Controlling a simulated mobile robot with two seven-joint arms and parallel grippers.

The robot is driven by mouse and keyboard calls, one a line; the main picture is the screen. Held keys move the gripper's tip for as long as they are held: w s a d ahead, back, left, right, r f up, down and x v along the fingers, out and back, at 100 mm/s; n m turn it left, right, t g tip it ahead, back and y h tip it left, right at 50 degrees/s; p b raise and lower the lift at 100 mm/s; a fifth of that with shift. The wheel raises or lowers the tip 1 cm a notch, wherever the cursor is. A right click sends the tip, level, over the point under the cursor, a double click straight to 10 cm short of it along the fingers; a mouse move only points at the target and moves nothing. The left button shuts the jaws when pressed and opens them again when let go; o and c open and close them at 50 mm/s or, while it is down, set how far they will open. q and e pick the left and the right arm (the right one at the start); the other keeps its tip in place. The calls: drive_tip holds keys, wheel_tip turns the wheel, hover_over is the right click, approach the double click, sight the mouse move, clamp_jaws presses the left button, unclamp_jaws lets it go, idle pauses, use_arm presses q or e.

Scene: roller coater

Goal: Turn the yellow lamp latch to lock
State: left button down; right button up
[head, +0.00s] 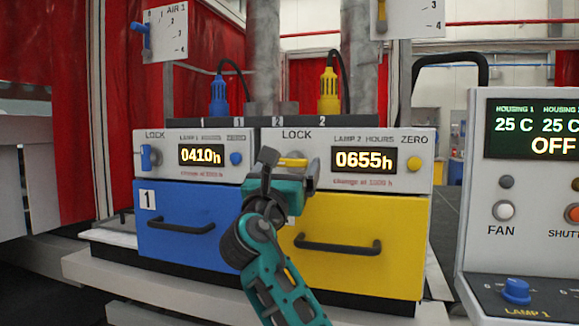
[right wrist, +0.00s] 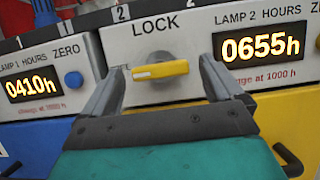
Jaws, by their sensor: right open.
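The yellow lamp latch (head: 292,162) sits below the word LOCK on the grey panel above the yellow drawer. In the right wrist view my open gripper (right wrist: 160,72) has one finger on each side of the latch, with gaps between; I cannot tell how deep the fingertips reach. My left gripper is not in view.
The lamp 2 display (head: 364,160) and yellow zero button (head: 413,164) are right of the latch. A blue latch (head: 150,158) is on the left panel. Drawer handles (head: 338,246) stick out below. A control console (head: 520,210) stands at the right.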

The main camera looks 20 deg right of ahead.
drive_tip(key=shift+w+d+r, duration=0.15)
drive_tip(key=shift+w+d, duration=0.1)
drive_tip(key=shift+w, duration=0.05)
drive_tip(key=shift+c, duration=0.2)
drive_tip(key=c, duration=1)
